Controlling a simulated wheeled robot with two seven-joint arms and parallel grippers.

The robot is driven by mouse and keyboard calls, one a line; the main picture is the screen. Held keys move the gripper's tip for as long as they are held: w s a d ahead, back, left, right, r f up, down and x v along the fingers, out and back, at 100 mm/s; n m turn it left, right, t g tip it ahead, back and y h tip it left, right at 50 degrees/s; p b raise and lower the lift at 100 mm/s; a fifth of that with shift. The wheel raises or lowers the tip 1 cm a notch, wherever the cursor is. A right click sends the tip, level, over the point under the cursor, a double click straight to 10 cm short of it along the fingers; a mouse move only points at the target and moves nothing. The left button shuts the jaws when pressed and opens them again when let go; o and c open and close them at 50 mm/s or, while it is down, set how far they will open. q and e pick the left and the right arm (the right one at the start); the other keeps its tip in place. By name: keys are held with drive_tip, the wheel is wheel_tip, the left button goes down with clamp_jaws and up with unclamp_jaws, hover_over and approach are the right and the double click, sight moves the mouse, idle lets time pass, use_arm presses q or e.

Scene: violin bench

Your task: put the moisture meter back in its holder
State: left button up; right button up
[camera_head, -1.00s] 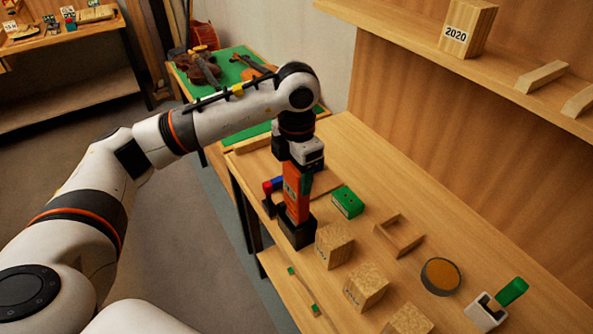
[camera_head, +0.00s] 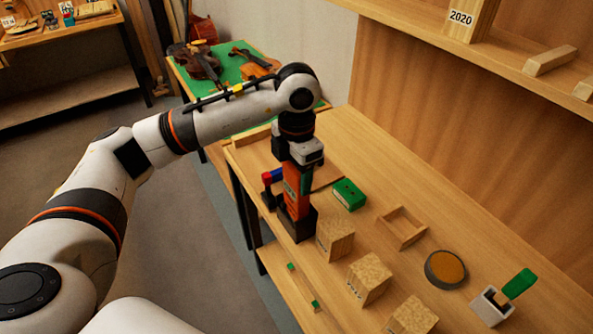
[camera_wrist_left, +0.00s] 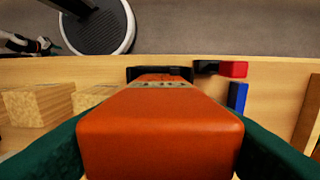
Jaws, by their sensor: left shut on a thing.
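The moisture meter (camera_head: 292,187) is an orange, upright block held in my left gripper (camera_head: 299,172). The gripper is shut on its upper part, and its green finger pads show on both sides of the meter (camera_wrist_left: 160,135) in the left wrist view. The black holder (camera_head: 299,230) stands on the bench directly below. The meter's lower end overlaps the holder's opening and looks at least partly inside it. In the wrist view the holder's dark rim (camera_wrist_left: 160,71) shows past the meter's far end. How deep the meter sits is hidden. My right gripper is out of view.
Several wooden blocks (camera_head: 335,238) stand just right of the holder, close to it. A red and blue item (camera_head: 272,176) lies at its left. A green block (camera_head: 349,194), a small wooden tray (camera_head: 403,227) and a round tin (camera_head: 445,269) are further right. The bench edge is close.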

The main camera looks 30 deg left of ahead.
use_arm(q)
drive_tip(key=shift+f+b, duration=0.35)
drive_tip(key=shift+f, duration=0.1)
drive_tip(key=o, duration=1.5)
drive_tip(key=shift+r, duration=0.15)
drive_tip(key=shift+r, duration=0.35)
wheel_tip(320, 180, up, 11)
drive_tip(key=shift+r, duration=0.1)
